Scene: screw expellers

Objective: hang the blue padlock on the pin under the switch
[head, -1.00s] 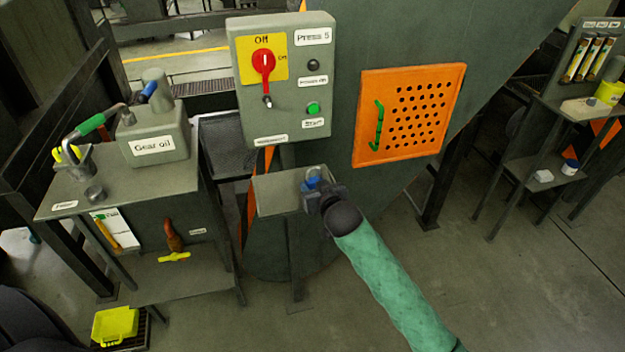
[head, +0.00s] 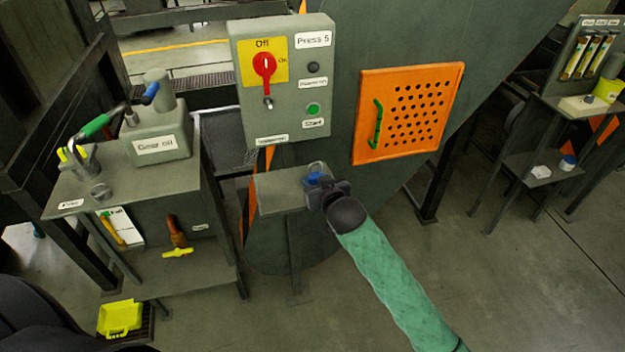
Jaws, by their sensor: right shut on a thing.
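The blue padlock (head: 314,179) is at the small grey shelf below the control box, its metal shackle pointing up. My right gripper (head: 321,187) is shut on it, covering its lower right side. I cannot tell whether the padlock touches the shelf. The small metal pin (head: 268,103) sticks out just below the switch and is bare. The padlock is below and right of the pin, well apart from it. My left gripper is not in view.
The control box (head: 311,90) carries a black button and a green button (head: 313,109). The small shelf (head: 272,192) stands under it. An orange perforated panel (head: 412,112) with a green handle is to the right. A table with a gear oil can (head: 160,136) is at left.

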